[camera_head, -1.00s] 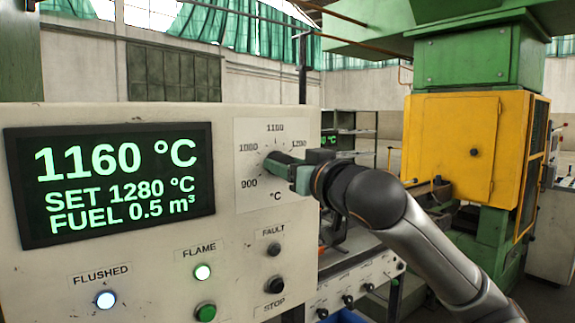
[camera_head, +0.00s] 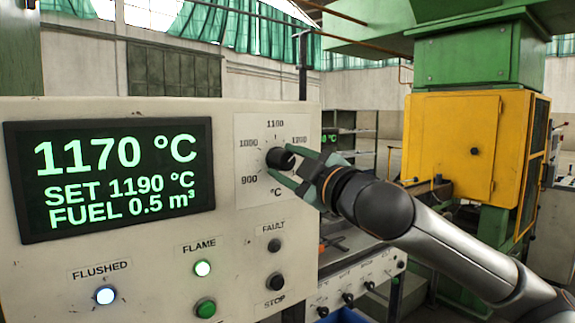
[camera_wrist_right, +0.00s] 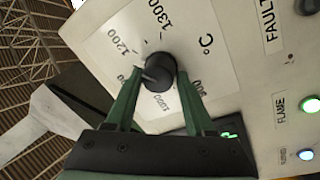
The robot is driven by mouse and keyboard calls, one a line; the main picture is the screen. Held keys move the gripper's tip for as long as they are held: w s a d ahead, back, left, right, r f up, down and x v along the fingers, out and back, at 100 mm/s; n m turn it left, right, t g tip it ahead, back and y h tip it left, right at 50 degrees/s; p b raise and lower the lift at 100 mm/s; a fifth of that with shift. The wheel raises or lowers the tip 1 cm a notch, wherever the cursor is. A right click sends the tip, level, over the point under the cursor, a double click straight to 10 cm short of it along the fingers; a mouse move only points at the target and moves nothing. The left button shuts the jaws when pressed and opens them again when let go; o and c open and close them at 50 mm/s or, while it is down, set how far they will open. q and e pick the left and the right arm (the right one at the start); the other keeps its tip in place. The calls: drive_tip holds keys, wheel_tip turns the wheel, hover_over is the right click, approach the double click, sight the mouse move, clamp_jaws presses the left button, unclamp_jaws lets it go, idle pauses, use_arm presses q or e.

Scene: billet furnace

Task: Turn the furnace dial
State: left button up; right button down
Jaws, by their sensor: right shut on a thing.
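The furnace dial (camera_head: 278,159) is a dark round knob on a white scale plate (camera_head: 250,199) marked in °C. My right gripper (camera_head: 284,160) has its green fingers on either side of the knob and is shut on it. In the right wrist view the dial (camera_wrist_right: 158,68) sits between the two fingertips (camera_wrist_right: 160,76), with a pale pointer line on its face. The display (camera_head: 110,180) reads 1170 °C, SET 1190 °C and FUEL 0.5 m³. My left gripper is not in view.
Below the dial are a FAULT lamp (camera_head: 274,245), a dark STOP button (camera_head: 276,282), a lit FLAME lamp (camera_head: 203,268), a green button (camera_head: 205,308) and a lit FLUSHED lamp (camera_head: 105,295). A yellow and green machine (camera_head: 452,145) stands to the right.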

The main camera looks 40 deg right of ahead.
drive_tip(key=n+y, duration=0.1)
drive_tip(key=n, duration=0.5)
drive_tip(key=shift+d+b, duration=0.1)
drive_tip(key=shift+b, duration=0.2)
drive_tip(key=shift+f+n+y, duration=0.1)
drive_tip(key=shift+n+y, duration=0.6)
drive_tip(key=shift+n, duration=2.1)
drive_tip(key=shift+c, duration=1.3)
unclamp_jaws()
